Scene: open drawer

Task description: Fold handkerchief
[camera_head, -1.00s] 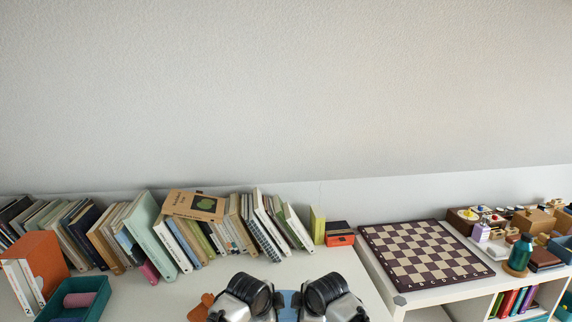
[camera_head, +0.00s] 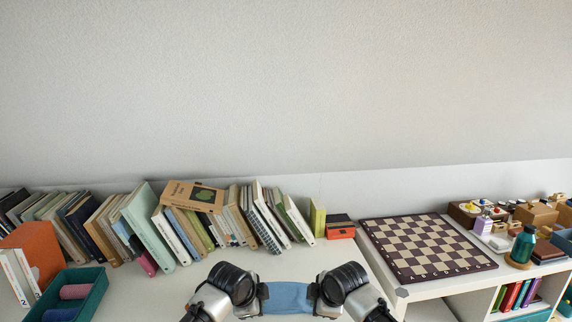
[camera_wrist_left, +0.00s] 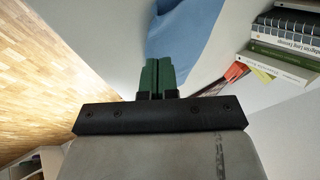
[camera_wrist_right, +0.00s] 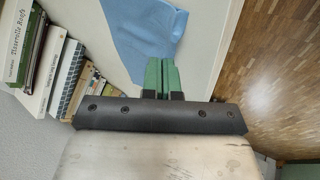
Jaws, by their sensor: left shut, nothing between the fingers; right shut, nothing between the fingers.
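The blue handkerchief (camera_head: 287,297) lies on the white tabletop (camera_head: 300,263) and shows between my two wrists in the head view. It also shows in the left wrist view (camera_wrist_left: 190,40) and in the right wrist view (camera_wrist_right: 140,30). My left gripper (camera_wrist_left: 159,62) is shut, its green fingertips together at the cloth's edge. My right gripper (camera_wrist_right: 160,62) is shut too, its green fingertips over or against the cloth. I cannot tell whether either touches it. In the head view both sets of fingertips are hidden by my wrists, as are the cloth's ends.
A row of leaning books (camera_head: 185,225) lines the wall behind. A teal bin (camera_head: 92,302) stands at the left. A low shelf at the right carries a chessboard (camera_head: 425,246) and a teal bottle (camera_head: 523,246). A wooden floor (camera_wrist_right: 262,50) lies beyond the table edge.

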